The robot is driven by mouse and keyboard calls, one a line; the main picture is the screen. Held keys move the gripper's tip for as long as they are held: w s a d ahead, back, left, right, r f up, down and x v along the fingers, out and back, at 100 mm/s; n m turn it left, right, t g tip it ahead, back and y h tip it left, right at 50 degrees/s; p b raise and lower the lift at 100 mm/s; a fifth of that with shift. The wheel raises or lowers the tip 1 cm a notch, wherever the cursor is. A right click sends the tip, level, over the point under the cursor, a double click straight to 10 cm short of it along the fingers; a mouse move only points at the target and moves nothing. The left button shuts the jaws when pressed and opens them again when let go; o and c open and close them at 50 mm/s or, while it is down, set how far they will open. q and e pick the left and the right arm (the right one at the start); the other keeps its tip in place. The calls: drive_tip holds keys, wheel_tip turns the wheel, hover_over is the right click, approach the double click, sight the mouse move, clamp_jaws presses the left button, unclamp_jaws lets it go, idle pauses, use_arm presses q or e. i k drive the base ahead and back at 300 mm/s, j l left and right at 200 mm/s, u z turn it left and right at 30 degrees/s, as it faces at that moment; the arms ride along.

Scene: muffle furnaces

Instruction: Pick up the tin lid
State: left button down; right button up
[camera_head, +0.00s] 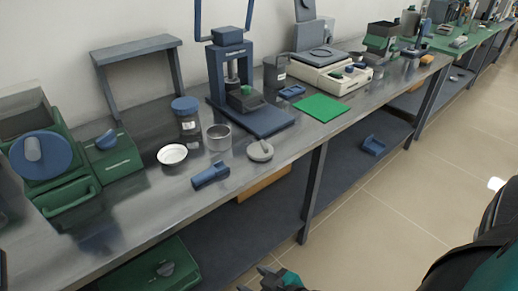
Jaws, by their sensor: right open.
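A round grey lid with a small raised handle (260,151), which looks like the tin lid, lies on the metal bench near its front edge. An open metal tin (219,137) stands just left of it, apart from it. My right gripper (255,279) shows at the bottom edge, partly cut off by the frame. It is open and empty, low in front of the bench and well away from the lid. My left gripper is not in view.
A white dish (172,154), a blue-lidded jar (187,121) and a blue block-like tool (210,175) surround the tin. A blue press (231,75) stands behind the lid. A green mat (321,107) lies to the right. A lower shelf (240,231) runs beneath the bench.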

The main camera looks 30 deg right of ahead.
sight(261, 151)
drive_tip(key=l+u, duration=0.15)
drive_tip(key=u, duration=0.25)
drive_tip(key=l+u, duration=0.15)
drive_tip(key=u, duration=0.2)
drive_tip(key=l+u, duration=0.15)
drive_tip(key=u, duration=0.25)
drive_tip(key=k+l+u, duration=0.25)
drive_tip(key=l, duration=0.15)
drive_tip(key=k+l+u, duration=0.35)
drive_tip(key=k+l, duration=0.15)
drive_tip(key=l, duration=0.2)
drive_tip(key=k+l+u, duration=0.1)
drive_tip(key=k+l, duration=0.15)
drive_tip(key=l, duration=0.15)
